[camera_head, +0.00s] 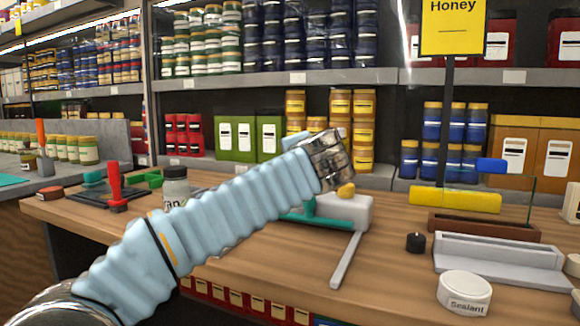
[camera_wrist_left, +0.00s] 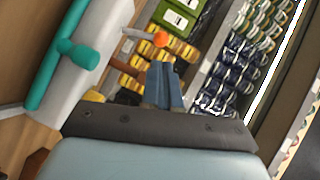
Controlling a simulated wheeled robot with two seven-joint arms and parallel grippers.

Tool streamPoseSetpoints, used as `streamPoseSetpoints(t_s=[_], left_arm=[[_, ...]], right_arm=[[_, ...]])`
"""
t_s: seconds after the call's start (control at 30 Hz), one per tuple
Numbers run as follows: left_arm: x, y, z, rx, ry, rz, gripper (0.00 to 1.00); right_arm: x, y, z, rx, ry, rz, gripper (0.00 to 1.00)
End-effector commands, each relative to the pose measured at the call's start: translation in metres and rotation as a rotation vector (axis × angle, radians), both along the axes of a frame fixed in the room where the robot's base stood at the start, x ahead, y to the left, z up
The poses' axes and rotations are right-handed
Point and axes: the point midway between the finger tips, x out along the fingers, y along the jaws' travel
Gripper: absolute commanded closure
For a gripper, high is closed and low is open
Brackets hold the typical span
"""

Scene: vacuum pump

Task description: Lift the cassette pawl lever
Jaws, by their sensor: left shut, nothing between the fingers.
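A white device (camera_head: 352,208) with a teal bar (camera_head: 318,222) stands on the wooden table at the middle, partly behind my left arm. In the left wrist view its teal bar and round stub (camera_wrist_left: 78,54) are at upper left. A thin grey lever with an orange ball end (camera_wrist_left: 161,40) shows just past my fingertips; I cannot tell for sure that it is the pawl lever. My left gripper (camera_wrist_left: 163,68) is shut and empty, its blue fingers together, apart from the orange ball in the picture. In the head view the fingers are hidden behind the wrist. My right gripper is out of view.
A grey bar (camera_head: 347,260) extends forward from the device. To the right are a black knob (camera_head: 415,242), a grey tray (camera_head: 500,277), a sealant tub (camera_head: 464,292) and a yellow block (camera_head: 455,199). A white jar (camera_head: 175,186) stands behind my arm. The front table middle is clear.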

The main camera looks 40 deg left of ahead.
Motion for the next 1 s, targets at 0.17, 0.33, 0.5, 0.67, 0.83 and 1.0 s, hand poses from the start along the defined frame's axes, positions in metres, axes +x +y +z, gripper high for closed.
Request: streamPoseSetpoints(t_s=[0.17,0.33,0.5,0.67,0.83,1.0], left_arm=[[-0.020,-0.023,0.005,0.000,-0.001,-0.002,1.00],[-0.030,-0.033,0.008,0.001,0.001,0.000,1.00],[-0.032,-0.035,0.009,0.001,0.001,0.000,1.00],[-0.032,-0.035,0.009,0.001,0.001,0.000,1.00],[-0.032,-0.034,0.009,0.001,0.001,0.000,1.00],[-0.032,-0.034,0.009,0.001,0.001,0.000,1.00]], right_arm=[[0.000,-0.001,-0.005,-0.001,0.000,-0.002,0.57],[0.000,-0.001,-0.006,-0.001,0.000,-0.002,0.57],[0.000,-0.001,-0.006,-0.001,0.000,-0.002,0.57],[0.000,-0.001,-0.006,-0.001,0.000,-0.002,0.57],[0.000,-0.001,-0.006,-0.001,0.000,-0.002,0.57],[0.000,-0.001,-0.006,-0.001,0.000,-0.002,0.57]])
